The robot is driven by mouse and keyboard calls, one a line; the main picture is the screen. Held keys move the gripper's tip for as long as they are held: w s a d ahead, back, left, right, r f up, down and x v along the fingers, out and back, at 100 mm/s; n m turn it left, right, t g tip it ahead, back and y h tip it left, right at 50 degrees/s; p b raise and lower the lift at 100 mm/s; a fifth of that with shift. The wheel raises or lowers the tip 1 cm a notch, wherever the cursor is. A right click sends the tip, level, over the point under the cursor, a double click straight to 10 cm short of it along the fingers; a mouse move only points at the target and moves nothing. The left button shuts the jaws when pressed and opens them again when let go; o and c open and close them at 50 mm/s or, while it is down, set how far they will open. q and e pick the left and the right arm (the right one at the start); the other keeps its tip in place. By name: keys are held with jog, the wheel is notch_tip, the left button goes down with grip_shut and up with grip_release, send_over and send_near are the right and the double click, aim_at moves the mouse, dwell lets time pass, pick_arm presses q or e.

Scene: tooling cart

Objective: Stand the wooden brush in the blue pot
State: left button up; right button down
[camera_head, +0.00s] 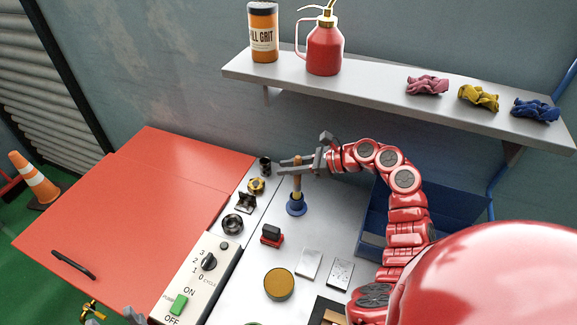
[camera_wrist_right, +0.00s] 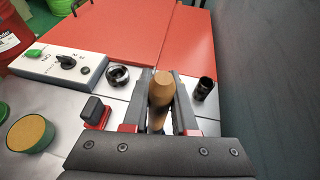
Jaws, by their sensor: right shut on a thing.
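The wooden brush (camera_head: 297,182) stands upright in the head view, with its lower end at the mouth of the small blue pot (camera_head: 296,208). It looks to be inside the pot, but I cannot tell how deep. My right gripper (camera_head: 297,163) is shut around the upper part of the wooden handle. In the right wrist view the handle (camera_wrist_right: 161,90) rises between the two dark fingers, and the pot is hidden. Grey parts, probably of my left gripper (camera_head: 114,318), just show at the bottom left edge; their opening is unclear.
Small metal parts (camera_head: 233,224) and a black-and-red stamp-like block (camera_head: 272,235) stand near the pot. A round tin (camera_head: 279,284) and a switch box (camera_head: 190,285) are nearer. A blue bin (camera_head: 455,205) is right, behind my arm. A shelf (camera_head: 380,92) hangs above.

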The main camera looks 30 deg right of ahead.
jog(key=shift+f+b, duration=1.55)
jog(key=shift+b, duration=0.1)
jog(key=c, duration=0.6)
grip_release()
jog(key=b+v, duration=0.5)
jog(key=v, duration=1.2)
jog(key=shift+s+d+r, duration=0.1)
jog(key=shift+s, duration=0.1)
